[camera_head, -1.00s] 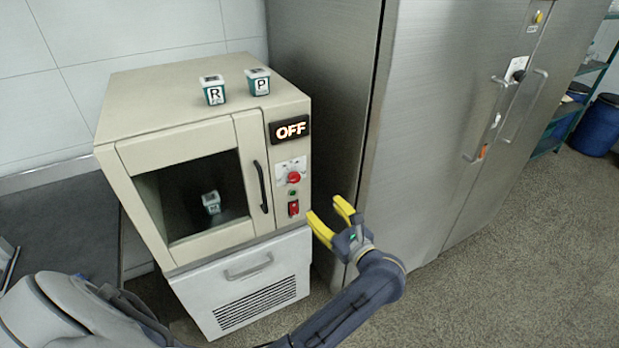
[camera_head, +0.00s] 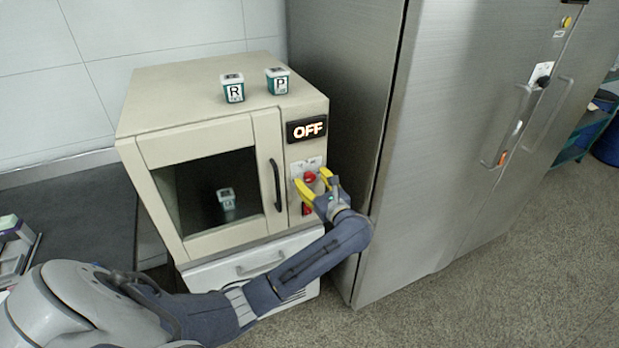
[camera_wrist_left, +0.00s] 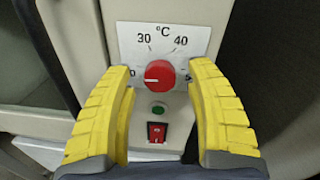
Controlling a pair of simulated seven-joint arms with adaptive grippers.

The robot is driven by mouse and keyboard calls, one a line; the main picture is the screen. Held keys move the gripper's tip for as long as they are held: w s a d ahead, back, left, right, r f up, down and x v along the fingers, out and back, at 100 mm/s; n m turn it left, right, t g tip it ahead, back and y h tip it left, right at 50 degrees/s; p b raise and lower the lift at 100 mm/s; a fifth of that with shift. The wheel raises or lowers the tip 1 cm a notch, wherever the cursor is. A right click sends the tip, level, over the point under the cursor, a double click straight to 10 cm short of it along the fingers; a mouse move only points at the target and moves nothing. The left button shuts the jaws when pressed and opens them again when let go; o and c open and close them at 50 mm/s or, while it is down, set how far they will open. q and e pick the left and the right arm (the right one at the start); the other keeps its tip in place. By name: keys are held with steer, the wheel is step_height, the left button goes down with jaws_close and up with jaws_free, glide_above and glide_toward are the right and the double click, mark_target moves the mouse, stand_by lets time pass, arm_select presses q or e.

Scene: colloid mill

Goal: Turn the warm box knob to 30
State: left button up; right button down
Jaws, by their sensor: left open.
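The warm box (camera_head: 215,150) is a beige cabinet with a dark window, and its display (camera_head: 306,129) reads OFF. Its red knob (camera_head: 310,177) sits on the right panel below the display. In the left wrist view the knob (camera_wrist_left: 159,74) is round with a pale mark pointing left, toward a label ending in 0 that the finger partly hides. The dial plate (camera_wrist_left: 165,38) shows 30 and 40 above the knob. My left gripper (camera_head: 312,180) is open, its yellow fingers in front of the panel, one on either side of the knob with gaps. My right gripper is not in view.
Below the knob are a green button (camera_wrist_left: 158,111) and a red switch (camera_wrist_left: 157,132). A black door handle (camera_head: 276,185) stands left of the panel. Cups marked R (camera_head: 232,88) and P (camera_head: 277,81) stand on top. A steel cabinet (camera_head: 450,130) stands close on the right.

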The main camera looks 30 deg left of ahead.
arm_select(q)
steer(key=shift+x, duration=0.75)
jaws_close()
